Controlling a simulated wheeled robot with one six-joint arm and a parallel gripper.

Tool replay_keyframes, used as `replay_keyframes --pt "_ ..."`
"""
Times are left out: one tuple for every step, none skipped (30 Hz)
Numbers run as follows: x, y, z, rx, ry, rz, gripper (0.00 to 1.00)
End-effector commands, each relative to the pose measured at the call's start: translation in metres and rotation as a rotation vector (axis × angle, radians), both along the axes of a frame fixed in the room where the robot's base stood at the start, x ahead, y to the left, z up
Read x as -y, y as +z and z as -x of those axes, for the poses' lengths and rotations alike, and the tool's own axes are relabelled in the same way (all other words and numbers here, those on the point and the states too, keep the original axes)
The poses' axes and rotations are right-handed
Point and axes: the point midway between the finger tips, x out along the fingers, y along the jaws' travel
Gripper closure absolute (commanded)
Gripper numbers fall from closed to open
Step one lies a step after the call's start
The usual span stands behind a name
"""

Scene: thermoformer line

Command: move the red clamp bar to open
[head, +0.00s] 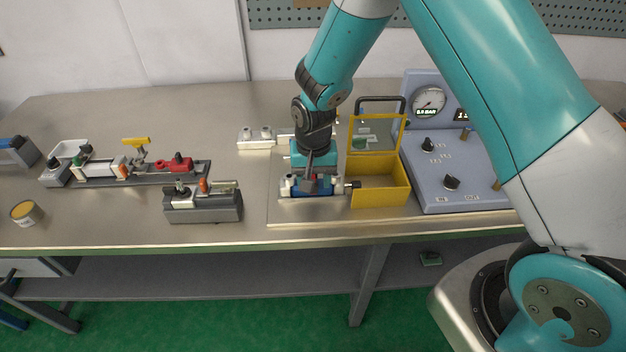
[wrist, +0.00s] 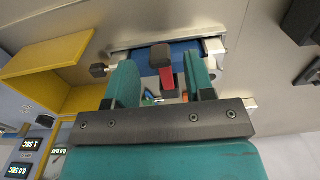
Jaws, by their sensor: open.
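The red clamp bar (wrist: 167,77) has a dark knob at its end and stands out from a blue block (wrist: 185,52) with light end pieces. In the wrist view the bar lies between the two teal fingers of my gripper (wrist: 161,75), with a visible gap on both sides. My gripper is open and its fingers straddle the bar. In the head view my gripper (head: 312,178) points down at the blue block (head: 322,191), and it and the wrist hide most of the bar. I cannot tell the bar's exact angle.
A yellow open box (head: 380,196) stands close to the right of the block, with a gauge panel (head: 450,165) beyond it. A grey fixture (head: 202,208) stands to the left, and a longer fixture with a red toggle (head: 176,163) stands farther left. The tabletop behind these is mostly clear.

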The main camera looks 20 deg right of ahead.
Motion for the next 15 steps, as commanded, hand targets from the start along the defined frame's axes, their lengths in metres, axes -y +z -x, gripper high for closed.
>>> replay_keyframes --pt "0.0 -0.006 0.0 -0.002 0.0 0.0 0.51" --pt "0.0 -0.009 0.0 -0.002 0.0 0.0 0.51" --pt "0.0 -0.013 0.0 -0.002 0.0 0.0 0.51" --pt "0.0 -0.015 0.0 -0.001 0.0 0.0 0.51" --pt "0.0 -0.016 0.0 0.0 0.0 0.0 0.51" --pt "0.0 -0.018 0.0 0.0 0.0 0.0 0.51" --pt "0.0 -0.019 0.0 0.0 0.0 0.0 0.51" --pt "0.0 -0.02 0.0 0.0 0.0 0.0 0.51" --pt "0.0 -0.021 0.0 0.0 0.0 0.0 0.51" --pt "0.0 -0.021 0.0 0.0 0.001 0.0 0.51" --pt "0.0 -0.021 0.0 0.001 0.001 -0.001 0.51" --pt "0.0 -0.021 0.0 0.001 0.001 -0.001 0.51" --pt "0.0 -0.021 0.0 0.001 0.001 -0.001 0.51" --pt "0.0 -0.021 0.0 0.001 0.001 -0.001 0.51" --pt "0.0 -0.021 0.0 0.001 0.001 -0.001 0.51"
